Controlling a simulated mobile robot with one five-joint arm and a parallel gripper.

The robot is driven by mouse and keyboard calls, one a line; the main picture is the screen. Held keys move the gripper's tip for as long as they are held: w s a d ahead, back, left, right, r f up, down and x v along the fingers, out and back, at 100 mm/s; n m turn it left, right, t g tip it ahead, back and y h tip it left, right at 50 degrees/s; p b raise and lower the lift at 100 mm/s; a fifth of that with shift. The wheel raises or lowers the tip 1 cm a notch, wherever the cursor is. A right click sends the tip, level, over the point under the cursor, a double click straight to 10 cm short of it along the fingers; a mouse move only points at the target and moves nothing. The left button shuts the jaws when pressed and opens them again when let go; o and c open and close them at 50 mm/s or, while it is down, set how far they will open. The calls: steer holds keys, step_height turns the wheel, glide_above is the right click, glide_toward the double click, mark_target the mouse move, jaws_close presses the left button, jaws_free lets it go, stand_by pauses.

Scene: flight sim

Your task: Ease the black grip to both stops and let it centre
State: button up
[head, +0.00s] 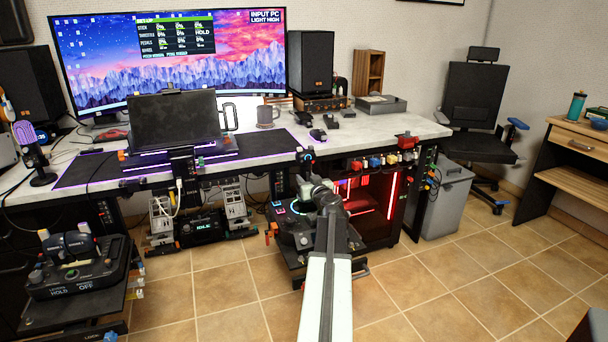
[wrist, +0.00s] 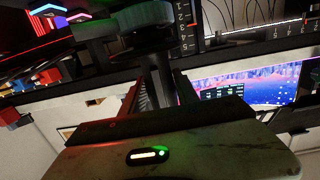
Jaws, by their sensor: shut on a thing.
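The black grip (head: 306,158) is a stick with small coloured buttons on top. It rises from a dark base (head: 300,232) on a low stand in front of the desk, and looks about upright. My gripper (head: 312,186) reaches it from the front and is shut on it, below its top. My wrist hides the lower shaft. In the wrist view my two fingers (wrist: 163,72) run up to a dark rounded part of the grip (wrist: 145,18); the exact contact is hard to see. The monitor (head: 175,70) shows a table with stick, throttle, pedals and wheel rows.
A red-lit case (head: 368,205) stands close right of the base under the desk (head: 370,125). A throttle unit (head: 75,265) is at lower left. Pedals (head: 162,222) sit under the desk. A grey bin (head: 452,200) stands right. The tiled floor at right is free.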

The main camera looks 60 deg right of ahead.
steer(key=shift+w+a+n, duration=0.3)
steer(key=shift+a, duration=0.15)
steer(key=shift+w+a+f+n, duration=0.2)
steer(key=shift+w+a+n, duration=0.45)
steer(key=shift+a+n, duration=0.15)
